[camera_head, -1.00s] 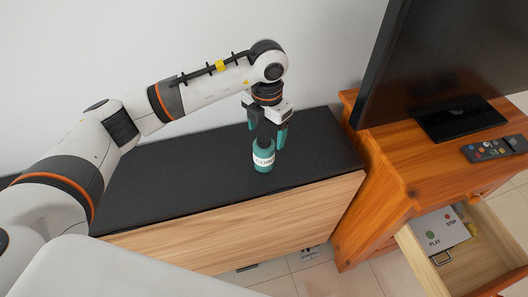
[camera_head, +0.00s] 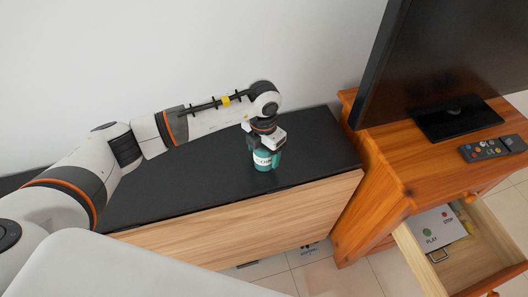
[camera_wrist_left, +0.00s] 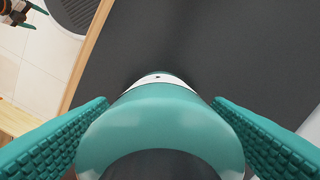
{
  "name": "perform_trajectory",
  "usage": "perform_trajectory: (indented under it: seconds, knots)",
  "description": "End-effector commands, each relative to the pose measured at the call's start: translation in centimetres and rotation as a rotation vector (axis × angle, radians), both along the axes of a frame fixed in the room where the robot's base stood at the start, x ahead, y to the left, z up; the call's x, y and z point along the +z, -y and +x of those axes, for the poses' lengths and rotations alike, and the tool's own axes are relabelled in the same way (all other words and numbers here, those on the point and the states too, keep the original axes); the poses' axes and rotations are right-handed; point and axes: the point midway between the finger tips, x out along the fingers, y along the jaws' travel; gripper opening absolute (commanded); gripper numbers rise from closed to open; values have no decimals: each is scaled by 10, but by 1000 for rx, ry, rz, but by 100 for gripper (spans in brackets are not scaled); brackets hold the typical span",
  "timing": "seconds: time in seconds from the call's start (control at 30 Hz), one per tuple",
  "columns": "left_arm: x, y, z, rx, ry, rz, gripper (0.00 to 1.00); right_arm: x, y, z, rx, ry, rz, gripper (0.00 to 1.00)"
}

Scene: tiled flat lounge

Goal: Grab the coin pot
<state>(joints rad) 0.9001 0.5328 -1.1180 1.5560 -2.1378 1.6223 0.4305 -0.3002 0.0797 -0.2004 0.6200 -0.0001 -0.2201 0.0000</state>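The coin pot (camera_head: 262,162) is a small teal pot with a white lettered label. It stands upright on the black top of the low cabinet (camera_head: 160,187). My left gripper (camera_head: 265,158) points down over it from above. In the left wrist view the pot (camera_wrist_left: 160,120) lies between the two ribbed teal fingers, which are apart, one on each side. I cannot tell whether they touch it. The far side of the pot is hidden. My right gripper (camera_wrist_left: 30,15) shows small at the upper left corner of the left wrist view, its teal fingers apart.
A wooden stand (camera_head: 385,180) on the right bears a television (camera_head: 430,60) and a remote control (camera_head: 492,148). Its drawer (camera_head: 460,260) is open, with a PLAY/STOP card (camera_head: 438,228) inside. The cabinet top around the pot is clear. A white wall stands behind.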

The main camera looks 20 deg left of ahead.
Motion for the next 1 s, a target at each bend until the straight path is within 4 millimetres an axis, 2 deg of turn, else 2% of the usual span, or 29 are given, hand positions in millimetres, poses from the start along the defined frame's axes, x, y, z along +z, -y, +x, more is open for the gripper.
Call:
perform_trajectory:
  seconds: [0.03,0.27,0.57,0.67,1.0]
  knots:
    - [0,0,0,0,0,0,64,0,0,0,0,0,-1,76]
    - [1,0,0,0,1,0,26,0,1,0,0,0,-1,76]
    - [6,0,1,0,4,-2,26,-1,1,0,0,0,-1,76]
    - [20,0,2,1,5,-2,26,-3,1,0,0,0,-1,76]
    - [85,0,1,0,6,-2,26,-11,1,0,0,0,-1,76]
